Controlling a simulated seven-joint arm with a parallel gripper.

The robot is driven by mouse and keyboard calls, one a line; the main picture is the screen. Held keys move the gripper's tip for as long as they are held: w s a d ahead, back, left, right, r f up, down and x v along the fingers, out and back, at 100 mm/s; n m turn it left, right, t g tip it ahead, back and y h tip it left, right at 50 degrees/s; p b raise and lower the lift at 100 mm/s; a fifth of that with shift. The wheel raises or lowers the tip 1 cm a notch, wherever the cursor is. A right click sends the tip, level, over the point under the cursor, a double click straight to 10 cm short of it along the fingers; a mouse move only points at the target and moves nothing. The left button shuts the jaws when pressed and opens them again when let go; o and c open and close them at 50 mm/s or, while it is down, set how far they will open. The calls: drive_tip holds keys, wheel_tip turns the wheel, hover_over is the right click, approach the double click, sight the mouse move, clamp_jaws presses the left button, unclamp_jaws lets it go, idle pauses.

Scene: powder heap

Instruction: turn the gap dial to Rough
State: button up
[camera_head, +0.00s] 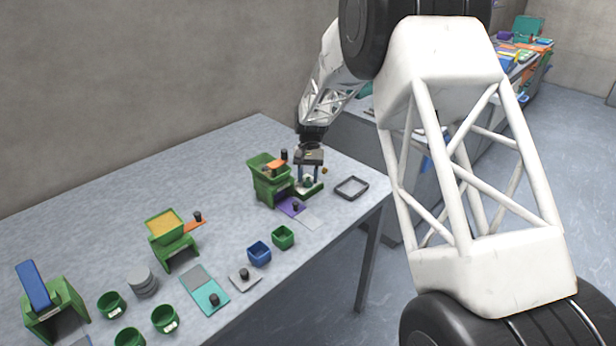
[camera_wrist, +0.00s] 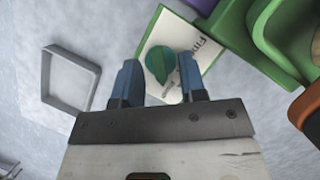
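The gap dial (camera_wrist: 160,64) is a round teal-green knob on a pale plate (camera_wrist: 191,40) with a green edge. "Fine" is printed on the plate near the knob; the rest of the lettering is partly hidden. My gripper (camera_wrist: 159,60) is over the dial with its two blue fingers apart, one on each side of the knob. Small gaps seem to show beside the knob; I cannot tell contact. In the head view my gripper (camera_head: 309,178) points down at the dial plate beside the green mill (camera_head: 267,185).
The green mill body (camera_wrist: 235,25) stands close at the right of the wrist view. An empty grey tray (camera_head: 352,187) lies right of the dial, near the table edge. Green and blue cups (camera_head: 259,252) and other machines (camera_head: 170,245) stand toward the left.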

drive_tip(key=v, duration=0.7)
drive_tip(key=shift+r, duration=0.4)
drive_tip(key=shift+w+d, duration=0.1)
drive_tip(key=shift+w, duration=0.05)
drive_tip(key=s+d+r+t, duration=0.2)
drive_tip(key=s+d+r, duration=0.5)
drive_tip(key=s, duration=0.5)
drive_tip(key=s+d+r+t, duration=0.2)
drive_tip(key=s+d+r, duration=0.3)
drive_tip(key=s+r, duration=0.6)
drive_tip(key=s+d+f+t, duration=0.1)
drive_tip(key=s+d, duration=0.2)
drive_tip(key=s, duration=1.1)
drive_tip(key=s+d+f+n+t, duration=0.1)
drive_tip(key=s+d+f+t, duration=0.1)
drive_tip(key=s, duration=1.3)
drive_tip(key=shift+s+d+f+h, duration=0.2)
drive_tip(key=shift+d+h, duration=0.1)
drive_tip(key=shift+d, duration=0.3)
